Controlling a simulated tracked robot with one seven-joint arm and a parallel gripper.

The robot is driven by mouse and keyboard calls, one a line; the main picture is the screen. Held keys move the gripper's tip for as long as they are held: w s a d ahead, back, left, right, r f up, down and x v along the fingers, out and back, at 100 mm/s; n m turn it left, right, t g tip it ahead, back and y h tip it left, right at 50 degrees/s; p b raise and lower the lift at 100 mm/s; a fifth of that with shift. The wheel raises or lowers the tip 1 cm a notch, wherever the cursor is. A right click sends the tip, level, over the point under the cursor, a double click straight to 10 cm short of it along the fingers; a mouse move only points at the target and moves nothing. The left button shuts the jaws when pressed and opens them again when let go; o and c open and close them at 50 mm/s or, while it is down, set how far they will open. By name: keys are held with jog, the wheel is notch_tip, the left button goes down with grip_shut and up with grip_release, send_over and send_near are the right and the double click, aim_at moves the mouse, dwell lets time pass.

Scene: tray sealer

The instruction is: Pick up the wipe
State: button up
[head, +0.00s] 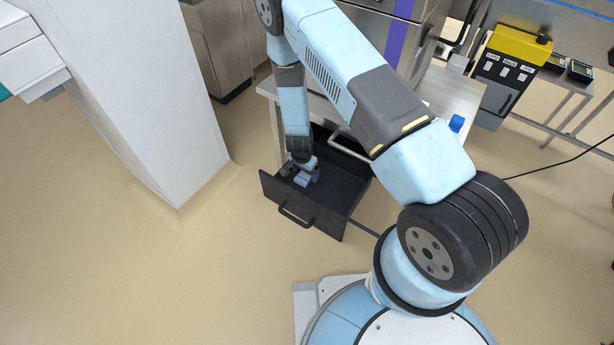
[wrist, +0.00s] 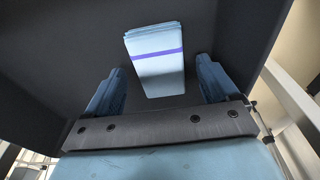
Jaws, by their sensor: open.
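The wipe (wrist: 156,68) is a folded light-blue cloth with a purple stripe, lying flat on the dark drawer floor in the wrist view. My gripper (wrist: 160,66) is open, with one blue finger on each side of the wipe as seen from the wrist. The fingers do not visibly touch it, and the height gap is hard to judge. In the head view my gripper (head: 301,174) reaches down inside the open black drawer (head: 300,208). There the wipe cannot be told apart from the light-blue gripper parts.
The drawer walls stand close around my gripper, and its front has a handle (head: 296,216). A steel table (head: 455,90) with a blue-capped item (head: 456,123) is above and behind. A white column (head: 150,100) stands to the left. Floor in front of the drawer is clear.

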jog(key=shift+f, duration=0.4)
jog(key=shift+c, duration=0.5)
jog(key=c, duration=1)
jog(key=shift+r, duration=0.1)
jog(key=shift+c, duration=0.2)
jog(key=shift+w+r, duration=0.1)
jog(key=shift+r, duration=0.4)
jog(key=s+d+r, duration=0.3)
jog(key=s+r, duration=0.3)
jog(key=s+d+r, duration=0.3)
jog(key=s+r, duration=0.3)
jog(key=shift+s+d, duration=0.25)
jog(key=shift+s, duration=0.05)
